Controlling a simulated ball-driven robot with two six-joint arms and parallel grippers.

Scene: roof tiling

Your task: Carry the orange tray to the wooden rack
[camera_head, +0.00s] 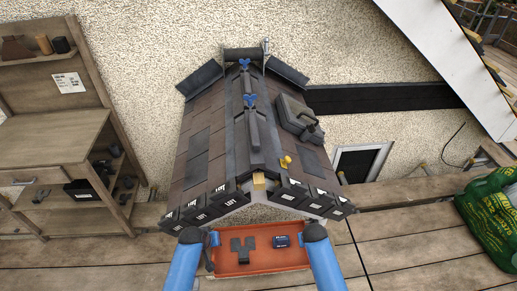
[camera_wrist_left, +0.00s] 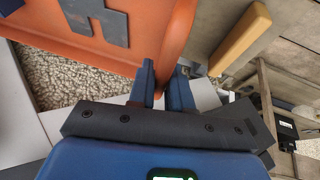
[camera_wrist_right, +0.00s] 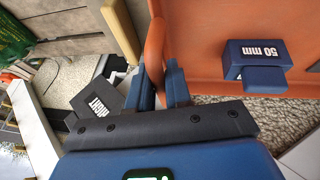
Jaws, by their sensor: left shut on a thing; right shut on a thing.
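The orange tray (camera_head: 262,262) is in front of me at the bottom of the head view, close to the small tiled roof. It holds a dark grey flat piece (camera_head: 243,250) and a blue block (camera_head: 282,241), marked "50 mm" in the right wrist view (camera_wrist_right: 258,52). My left gripper (camera_wrist_left: 166,82) is shut on the tray's left side. My right gripper (camera_wrist_right: 164,82) is shut on its right side. The wooden rack (camera_head: 62,135) stands at the left of the head view, with shelves and a sloped wooden board.
The tiled model roof (camera_head: 200,150) stands directly beyond the tray, with a grey case (camera_head: 298,117) on it. A green bag (camera_head: 490,215) lies at the right. Wooden planks (camera_head: 420,240) form the floor. A bare stretch of planks lies right of the tray.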

